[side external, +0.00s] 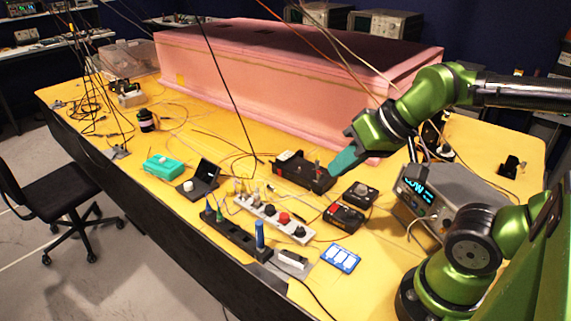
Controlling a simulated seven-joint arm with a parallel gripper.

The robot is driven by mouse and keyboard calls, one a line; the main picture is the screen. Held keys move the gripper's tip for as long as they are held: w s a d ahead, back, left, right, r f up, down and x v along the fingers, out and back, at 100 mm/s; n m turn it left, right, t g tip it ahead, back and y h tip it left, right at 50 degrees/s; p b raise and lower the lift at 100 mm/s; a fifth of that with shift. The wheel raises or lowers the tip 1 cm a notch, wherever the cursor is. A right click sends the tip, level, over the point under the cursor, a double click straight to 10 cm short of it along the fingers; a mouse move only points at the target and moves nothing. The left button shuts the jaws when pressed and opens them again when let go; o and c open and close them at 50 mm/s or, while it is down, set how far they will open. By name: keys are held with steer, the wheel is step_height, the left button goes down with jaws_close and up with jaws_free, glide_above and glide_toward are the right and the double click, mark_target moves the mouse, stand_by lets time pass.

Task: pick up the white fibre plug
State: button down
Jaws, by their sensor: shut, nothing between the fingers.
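My gripper (337,172), with teal fingers on a green arm, is shut and empty. It appears above the table at the right of centre, in front of the pink foam block and near a black box with red parts. I cannot pick out the white fibre plug with certainty; it is too small to tell among the many small items. A small white piece (188,186) shows at the open black case (205,176), left of and well apart from my gripper.
A pink foam enclosure (270,85) fills the back of the yellow table (105,85). A black box (300,172), a white strip with knobs (270,216), a dark rack (232,238), a blue tray (341,258) and a green box (164,167) crowd the front. Cables hang overhead.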

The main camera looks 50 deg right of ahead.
stand_by(0.3)
steer(key=c, duration=0.9)
jaws_free()
steer(key=n+g+h, duration=0.2)
steer(key=n+g, duration=0.5)
steer(key=n, duration=0.3)
glide_above(257, 196)
step_height(257, 196, down, 4)
steer(key=f, duration=1.6)
steer(key=shift+w+d+f, duration=0.25)
steer(key=shift+d, duration=0.05)
